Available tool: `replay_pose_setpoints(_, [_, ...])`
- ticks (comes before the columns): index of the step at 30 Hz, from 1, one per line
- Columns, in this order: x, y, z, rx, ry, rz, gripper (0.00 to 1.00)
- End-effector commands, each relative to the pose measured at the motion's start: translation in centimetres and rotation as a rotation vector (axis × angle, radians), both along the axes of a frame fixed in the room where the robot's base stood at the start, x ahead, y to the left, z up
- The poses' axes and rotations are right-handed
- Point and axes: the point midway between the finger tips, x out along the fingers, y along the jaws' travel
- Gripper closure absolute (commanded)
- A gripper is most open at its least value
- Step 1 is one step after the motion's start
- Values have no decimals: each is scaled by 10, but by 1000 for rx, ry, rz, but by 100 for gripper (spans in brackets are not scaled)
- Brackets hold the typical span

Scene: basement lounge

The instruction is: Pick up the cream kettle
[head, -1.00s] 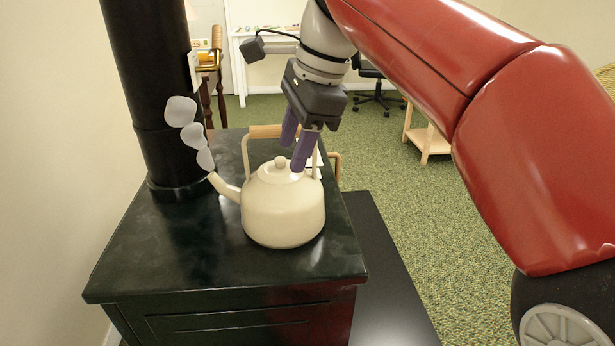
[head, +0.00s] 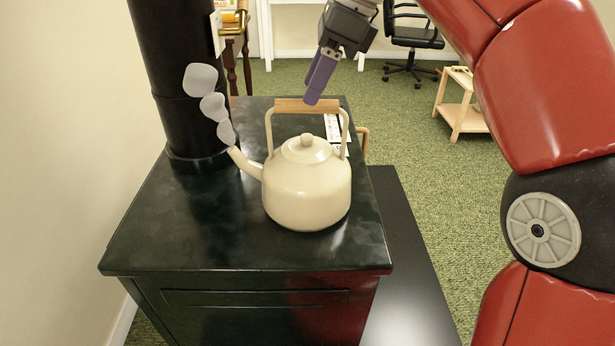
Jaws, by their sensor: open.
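The cream kettle (head: 306,190) stands upright on the dark stove top (head: 200,245) in the head view. Its spout points left, with pale steam puffs (head: 213,105) above the tip. A raised handle with a wooden grip (head: 305,106) arches over its lid. My gripper (head: 314,92) has purple fingers pointing down, just above or behind the wooden grip in the picture. It is open and holds nothing. The fingers overlap each other in this view, so the gap between them is hidden, and I cannot tell whether they touch the handle.
A black stovepipe (head: 172,80) rises at the stove's left rear. A white printed card (head: 333,130) lies behind the kettle. A small wooden table (head: 461,108) and a black office chair (head: 410,38) stand farther back on green carpet. The stove top's front is clear.

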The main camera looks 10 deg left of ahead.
Motion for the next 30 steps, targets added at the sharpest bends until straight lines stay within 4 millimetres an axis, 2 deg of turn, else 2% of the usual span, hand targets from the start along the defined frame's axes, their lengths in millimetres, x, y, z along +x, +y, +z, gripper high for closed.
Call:
replay_pose_setpoints(13, [0,18,-59,-2,1,0,55])
replay_pose_setpoints(23, [-1,22,-65,-1,-1,0,55])
replay_pose_setpoints(30, [0,22,-65,-1,-1,0,84])
